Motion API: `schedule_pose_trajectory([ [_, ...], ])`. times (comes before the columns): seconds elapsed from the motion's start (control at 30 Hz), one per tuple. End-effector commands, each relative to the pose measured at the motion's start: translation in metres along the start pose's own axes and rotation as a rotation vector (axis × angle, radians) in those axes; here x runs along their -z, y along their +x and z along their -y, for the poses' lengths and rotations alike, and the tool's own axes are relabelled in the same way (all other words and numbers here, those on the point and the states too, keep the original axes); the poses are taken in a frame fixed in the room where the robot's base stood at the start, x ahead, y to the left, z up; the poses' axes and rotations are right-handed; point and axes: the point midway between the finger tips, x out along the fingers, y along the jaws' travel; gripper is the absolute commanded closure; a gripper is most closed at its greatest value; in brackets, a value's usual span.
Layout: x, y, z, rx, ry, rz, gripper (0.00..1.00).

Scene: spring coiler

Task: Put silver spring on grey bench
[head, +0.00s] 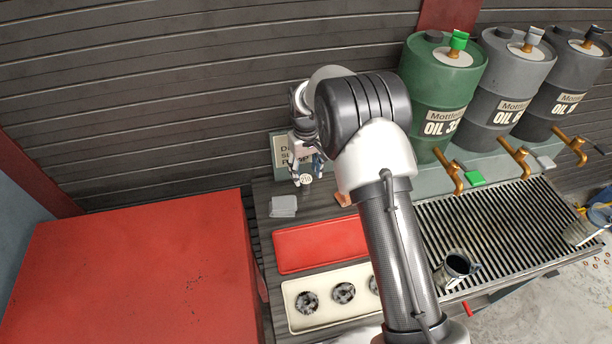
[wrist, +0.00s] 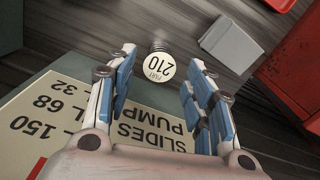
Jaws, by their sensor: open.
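The tag also shows in the head view, just below my gripper (head: 308,166). In the wrist view my gripper (wrist: 158,84) is open, with its blue-padded fingers on either side of the tag and the spring just beyond the fingertips. I cannot tell whether they touch. The dark grey bench (head: 262,228) runs under the trays in the head view. I cannot tell whether the spring rests on it.
A lettered sign (wrist: 95,125) lies beneath my gripper in the wrist view. A light grey block (head: 283,206), a red tray (head: 318,246) and a cream tray (head: 322,323) with coiled parts sit on the bench. A red cabinet (head: 130,270) stands left; oil drums (head: 440,90) stand right.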

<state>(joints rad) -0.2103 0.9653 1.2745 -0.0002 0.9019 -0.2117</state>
Motion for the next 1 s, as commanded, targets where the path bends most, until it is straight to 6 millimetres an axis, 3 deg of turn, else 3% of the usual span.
schedule_pose_trajectory([
  [0.03,0.001,-0.017,0.0,-0.001,0.0,-0.004,0.52],
  [0.1,0.001,-0.032,0.0,-0.001,0.0,-0.003,0.52],
  [0.3,0.001,-0.066,0.0,-0.001,0.0,-0.002,0.52],
  [0.67,-0.001,-0.082,0.0,0.0,0.002,-0.002,0.52],
  [0.73,-0.004,-0.093,-0.002,-0.002,0.008,-0.011,0.52],
  [0.87,-0.023,-0.14,-0.008,-0.01,0.042,-0.047,0.52],
  [1.0,-0.069,-0.209,-0.014,-0.023,0.102,-0.102,0.52],
])
